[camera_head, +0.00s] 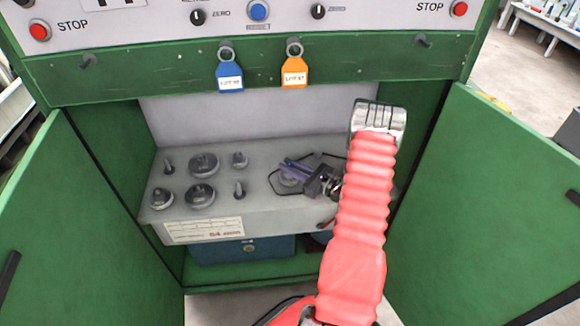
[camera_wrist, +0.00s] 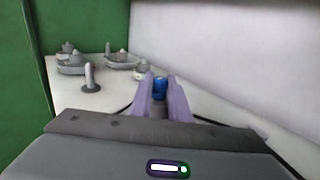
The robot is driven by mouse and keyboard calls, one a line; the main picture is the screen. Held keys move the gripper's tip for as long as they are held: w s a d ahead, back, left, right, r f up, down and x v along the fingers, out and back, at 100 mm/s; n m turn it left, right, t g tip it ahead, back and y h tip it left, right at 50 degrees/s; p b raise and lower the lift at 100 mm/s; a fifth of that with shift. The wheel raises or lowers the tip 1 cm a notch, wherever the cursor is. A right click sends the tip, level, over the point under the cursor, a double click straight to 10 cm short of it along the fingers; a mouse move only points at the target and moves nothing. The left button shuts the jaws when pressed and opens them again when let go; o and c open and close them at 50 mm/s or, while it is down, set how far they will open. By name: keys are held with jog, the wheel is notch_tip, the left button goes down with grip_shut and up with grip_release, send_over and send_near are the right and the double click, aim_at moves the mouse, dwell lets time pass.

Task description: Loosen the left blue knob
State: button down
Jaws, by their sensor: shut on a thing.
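My gripper (camera_head: 291,168) reaches in from the right over the grey shelf inside the green cabinet. Its two purple fingers also show in the wrist view (camera_wrist: 160,95). They are shut on a small blue knob (camera_wrist: 160,86), one finger on each side of it. The knob's top shows between the fingers and its lower part is hidden. In the head view I cannot make out this knob apart from the fingers. I cannot tell from these frames whether it has turned.
Several grey metal parts (camera_head: 202,165) stand on the shelf (camera_head: 225,220) left of my gripper. Open green doors flank the cabinet (camera_head: 60,215). A blue tag (camera_head: 230,77) and an orange tag (camera_head: 294,72) hang above. A blue box (camera_head: 265,247) sits below the shelf.

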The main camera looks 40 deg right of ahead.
jog(key=shift+y, duration=0.3)
jog(key=shift+n+g+y, duration=0.95)
jog(key=shift+n+y, duration=0.4)
jog(key=shift+y, duration=0.4)
jog(key=shift+n+g+y, duration=0.95)
jog(key=shift+n+y, duration=0.4)
jog(key=shift+y, duration=0.4)
jog(key=c, duration=1.7)
grip_release()
jog(key=shift+o, duration=0.2)
jog(key=shift+v, duration=3.7)
